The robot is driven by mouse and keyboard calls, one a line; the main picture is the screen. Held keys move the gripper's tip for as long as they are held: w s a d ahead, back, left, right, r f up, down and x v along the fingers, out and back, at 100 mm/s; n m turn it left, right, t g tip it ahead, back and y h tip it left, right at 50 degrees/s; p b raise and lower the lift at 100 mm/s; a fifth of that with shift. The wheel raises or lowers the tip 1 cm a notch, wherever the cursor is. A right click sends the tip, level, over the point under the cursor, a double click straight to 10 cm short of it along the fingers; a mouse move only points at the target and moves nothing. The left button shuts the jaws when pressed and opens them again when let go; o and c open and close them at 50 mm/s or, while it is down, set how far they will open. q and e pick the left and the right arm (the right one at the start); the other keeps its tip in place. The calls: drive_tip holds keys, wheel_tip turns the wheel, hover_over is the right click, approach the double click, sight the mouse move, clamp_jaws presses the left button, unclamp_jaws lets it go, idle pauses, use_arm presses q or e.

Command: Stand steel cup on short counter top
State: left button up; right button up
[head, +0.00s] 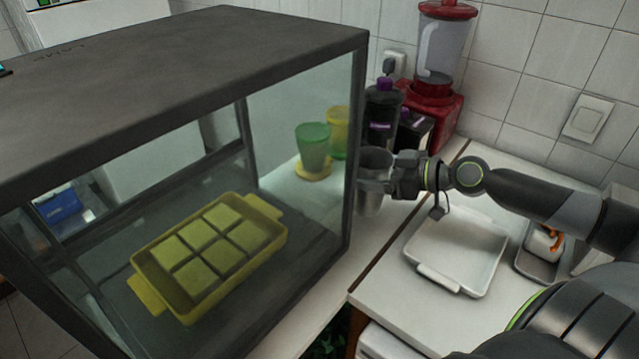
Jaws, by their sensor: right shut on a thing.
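The steel cup (371,205) is a grey metal tumbler, upright just right of the glass case. My right gripper (376,179) is shut on its upper part, and the fingers hide part of the cup's wall. The cup is over the left white counter top (326,291); I cannot tell whether its base touches the surface. A right white counter top (390,292) lies beyond a dark seam; which one is the short counter top is not clear. My left gripper is not in view.
A glass case (355,150) holds a yellow tray (166,307) of green squares. Green (312,148) and yellow (339,130) cups, dark bottles (381,112) and a red blender (432,92) stand behind. A white tray (462,246) sits on the right counter.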

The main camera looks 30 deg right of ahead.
drive_tip(key=shift+w+a+r, duration=0.15)
drive_tip(key=shift+w+a, duration=0.35)
drive_tip(key=shift+w, duration=0.25)
drive_tip(key=r+p+x, duration=0.1)
drive_tip(key=p+x, duration=0.3)
drive_tip(key=x, duration=1.2)
drive_tip(key=shift+w+a, duration=0.15)
drive_tip(key=o, duration=1)
